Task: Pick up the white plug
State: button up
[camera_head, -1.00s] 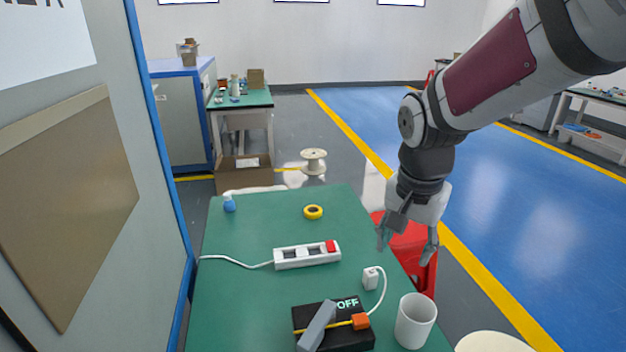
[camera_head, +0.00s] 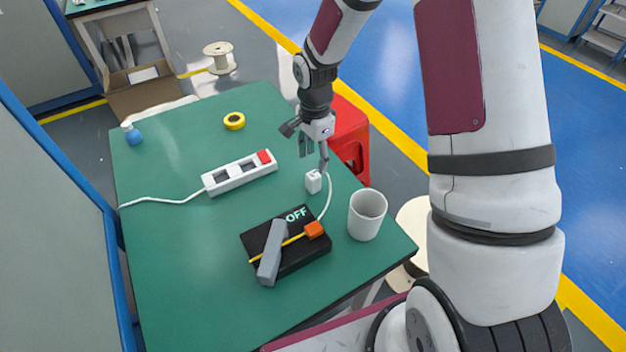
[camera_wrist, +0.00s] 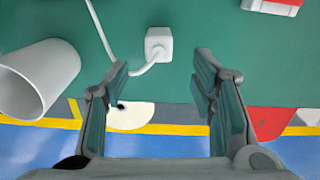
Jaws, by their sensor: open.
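The white plug (camera_head: 313,182) stands on the green table near its right edge, with a white cable running from it toward the black box. In the wrist view the plug (camera_wrist: 158,43) is beyond my fingertips, roughly midway between them, with its cable curving to the left. My gripper (camera_head: 314,158) is open and empty, pointing down above the table's right edge, just behind the plug in the head view. Its two fingers are spread wide in the wrist view (camera_wrist: 162,72). I cannot tell the exact height of the fingertips above the plug.
A white cup (camera_head: 366,215) stands right of the black box (camera_head: 300,262) marked OFF, which has a grey lever. A white power strip (camera_head: 240,173) lies left of the plug. Yellow tape (camera_head: 234,121) and a blue bottle (camera_head: 132,134) are farther back. A red stool (camera_head: 350,140) stands beside the table.

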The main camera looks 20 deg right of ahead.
aim_at(313, 175)
jog(key=shift+s+a+f+p, duration=0.1)
jog(key=shift+a+f+p, duration=0.05)
jog(key=shift+f, duration=1.95)
jog(key=shift+a+f+p, duration=0.1)
jog(key=shift+f+p, duration=0.05)
jog(key=shift+f, duration=1.95)
grip_shut()
